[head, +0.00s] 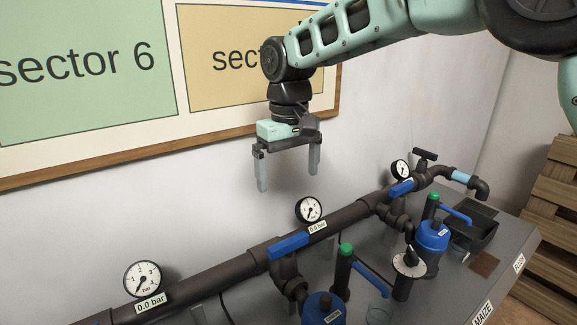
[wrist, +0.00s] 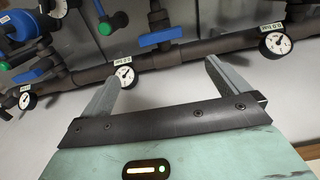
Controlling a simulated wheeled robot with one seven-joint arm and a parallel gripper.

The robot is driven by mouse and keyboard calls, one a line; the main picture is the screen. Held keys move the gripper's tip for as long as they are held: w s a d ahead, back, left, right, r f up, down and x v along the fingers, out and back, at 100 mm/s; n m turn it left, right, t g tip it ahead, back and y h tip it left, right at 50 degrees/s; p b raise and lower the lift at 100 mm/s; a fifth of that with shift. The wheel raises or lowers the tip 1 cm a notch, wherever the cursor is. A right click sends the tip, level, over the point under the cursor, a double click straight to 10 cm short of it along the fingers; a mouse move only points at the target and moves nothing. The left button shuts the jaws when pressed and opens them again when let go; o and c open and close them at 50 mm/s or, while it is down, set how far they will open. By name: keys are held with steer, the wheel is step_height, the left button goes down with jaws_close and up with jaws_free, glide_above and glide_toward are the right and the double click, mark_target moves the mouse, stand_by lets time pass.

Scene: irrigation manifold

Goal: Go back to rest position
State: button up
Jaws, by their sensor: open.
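My gripper (head: 288,178) hangs pointing down in the head view, above the manifold pipe and in front of the wall board. Its two grey fingers are apart with nothing between them. In the wrist view my gripper (wrist: 160,78) also shows open and empty, with the pipe and gauges beyond the fingers. My arm reaches in from the upper right of the head view. The fingertips are clear of the pipe (head: 345,216) and of the middle gauge (head: 309,209).
Blue valve handles (head: 289,246), a left gauge (head: 142,279), a right gauge (head: 400,170) and blue-topped units (head: 433,236) line the grey bench (head: 515,250). The sector board (head: 100,160) is behind. Wooden pallets (head: 555,230) stand at right.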

steer(key=s+d+f, duration=0.2)
steer(key=s+d, duration=0.2)
steer(key=s, duration=0.6)
steer(key=s+d+f, duration=0.3)
steer(key=s+d, duration=0.2)
steer(key=s, duration=0.5)
steer(key=s+d+f+n, duration=0.1)
steer(key=s+d, duration=0.3)
steer(key=s, duration=0.6)
steer(key=shift+s+d+f+y, duration=0.3)
steer(key=shift+s+d+f, duration=0.05)
steer(key=shift+f, duration=0.35)
